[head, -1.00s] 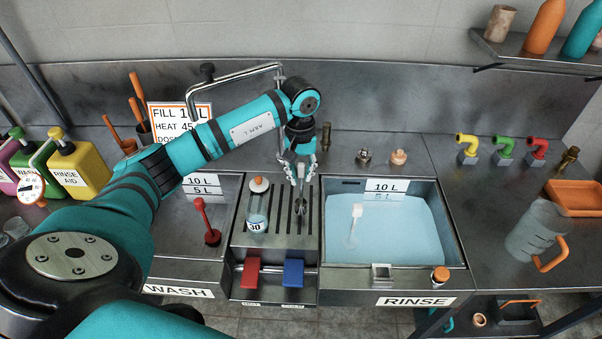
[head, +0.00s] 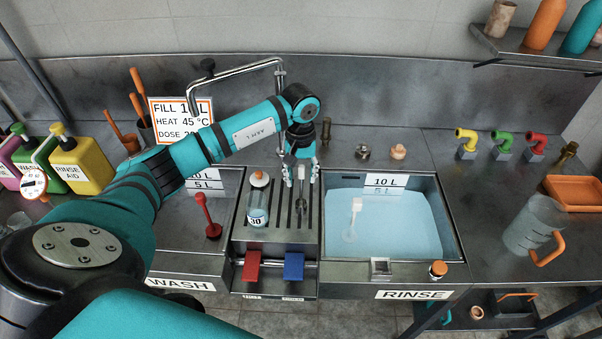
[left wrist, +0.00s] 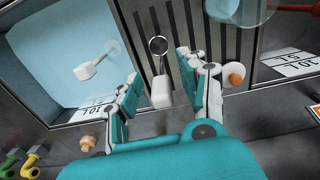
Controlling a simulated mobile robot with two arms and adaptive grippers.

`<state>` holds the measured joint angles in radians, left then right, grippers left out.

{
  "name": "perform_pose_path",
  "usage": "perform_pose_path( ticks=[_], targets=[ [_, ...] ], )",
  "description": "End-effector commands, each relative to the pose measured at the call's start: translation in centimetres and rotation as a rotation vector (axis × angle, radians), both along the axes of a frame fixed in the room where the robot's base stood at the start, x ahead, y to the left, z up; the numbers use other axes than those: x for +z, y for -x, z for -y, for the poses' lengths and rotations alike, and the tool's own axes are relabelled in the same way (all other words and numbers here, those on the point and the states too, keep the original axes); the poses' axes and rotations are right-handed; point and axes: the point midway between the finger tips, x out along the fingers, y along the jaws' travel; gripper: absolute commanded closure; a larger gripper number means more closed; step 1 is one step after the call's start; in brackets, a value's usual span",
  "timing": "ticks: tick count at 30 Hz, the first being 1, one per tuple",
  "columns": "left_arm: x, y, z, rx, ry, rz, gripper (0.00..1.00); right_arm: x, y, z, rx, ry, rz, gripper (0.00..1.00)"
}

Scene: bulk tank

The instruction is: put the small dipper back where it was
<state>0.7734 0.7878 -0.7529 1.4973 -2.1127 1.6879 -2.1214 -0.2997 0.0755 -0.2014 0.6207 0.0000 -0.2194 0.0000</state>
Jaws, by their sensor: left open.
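My left gripper (head: 302,178) is open above the slotted drain strip (head: 276,222) between the two sinks. The small dipper, with a pale block-shaped handle end (left wrist: 162,92) and a dark-rimmed round cup (left wrist: 158,45), sits between the spread fingers (left wrist: 158,88) in the left wrist view. A gap shows on both sides of its handle. In the head view the dipper (head: 301,202) is a thin grey shape below the fingertips, partly hidden by them. I cannot tell exactly how it rests on the strip. My right gripper is not in view.
The rinse sink (head: 447,225) holds pale blue liquid and a white-handled clear dipper (head: 355,212). The faucet (head: 236,75) arches close behind my arm. A red-handled tool (head: 205,215) stands in the wash sink.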

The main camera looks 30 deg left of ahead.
Motion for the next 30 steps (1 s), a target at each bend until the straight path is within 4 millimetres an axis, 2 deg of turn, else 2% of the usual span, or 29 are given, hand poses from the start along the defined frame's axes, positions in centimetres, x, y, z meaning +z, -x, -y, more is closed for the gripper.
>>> perform_pose_path(
  ticks=[3, 5, 8, 15, 21, 25, 30],
  targets=[
    [0.6, 0.0, 0.0, 0.000, 0.001, 0.001, 0.58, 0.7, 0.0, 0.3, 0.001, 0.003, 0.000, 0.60],
    [0.9, -0.1, 0.0, -0.001, 0.000, 0.004, 0.58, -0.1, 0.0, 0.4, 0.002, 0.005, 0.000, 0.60],
    [2.5, -0.1, -0.1, -0.001, -0.001, 0.008, 0.58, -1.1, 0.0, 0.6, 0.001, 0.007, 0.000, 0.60],
    [7.7, -0.1, -0.1, 0.000, -0.002, 0.006, 0.58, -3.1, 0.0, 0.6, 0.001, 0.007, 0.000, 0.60],
    [11.0, 0.0, -0.1, 0.001, 0.000, 0.004, 0.58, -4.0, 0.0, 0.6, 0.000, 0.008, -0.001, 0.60],
    [12.0, 0.0, -0.1, 0.000, 0.000, 0.000, 0.58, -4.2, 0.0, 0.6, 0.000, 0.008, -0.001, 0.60],
    [12.3, 0.1, -0.1, 0.000, 0.000, 0.000, 0.58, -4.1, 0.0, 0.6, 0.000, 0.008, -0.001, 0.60]
  ],
)
